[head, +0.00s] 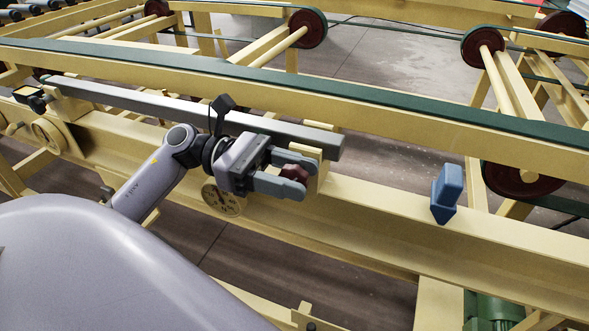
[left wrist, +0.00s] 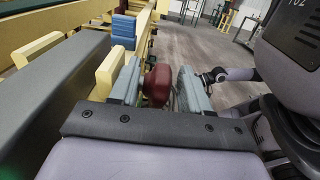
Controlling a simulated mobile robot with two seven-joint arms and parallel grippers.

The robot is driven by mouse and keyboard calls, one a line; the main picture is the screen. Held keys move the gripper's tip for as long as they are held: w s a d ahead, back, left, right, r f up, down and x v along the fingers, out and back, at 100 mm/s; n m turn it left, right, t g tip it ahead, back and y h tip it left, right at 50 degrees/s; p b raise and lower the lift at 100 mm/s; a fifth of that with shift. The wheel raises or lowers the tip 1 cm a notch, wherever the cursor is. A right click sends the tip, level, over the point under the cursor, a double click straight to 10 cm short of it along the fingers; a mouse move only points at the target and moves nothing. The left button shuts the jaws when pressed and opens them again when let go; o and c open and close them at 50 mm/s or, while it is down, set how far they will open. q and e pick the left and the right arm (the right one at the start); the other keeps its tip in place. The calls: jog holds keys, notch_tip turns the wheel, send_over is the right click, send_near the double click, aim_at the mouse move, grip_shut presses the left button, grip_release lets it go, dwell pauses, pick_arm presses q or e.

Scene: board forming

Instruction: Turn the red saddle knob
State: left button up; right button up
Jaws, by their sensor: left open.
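The dark red saddle knob (head: 294,174) sits beside an upright yellow plate, at the end of a grey bar. My left gripper (head: 291,177) is open, with one finger on either side of the knob in the head view. In the left wrist view the knob (left wrist: 157,86) shows between the two fingers (left wrist: 160,88). It looks close to the left finger, with a wider gap to the right one. I cannot tell whether any finger touches it. My right gripper is not in the head view.
A grey bar (head: 180,107) runs along the yellow beam (head: 385,203) behind my left gripper. A blue block-like part (head: 446,194) stands on the beam to the right. A round yellow dial (head: 222,200) is below the gripper. Dark red rollers (head: 308,28) carry green belts farther back.

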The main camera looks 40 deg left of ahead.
pick_arm(q)
jog(key=shift+d, duration=0.1)
grip_shut()
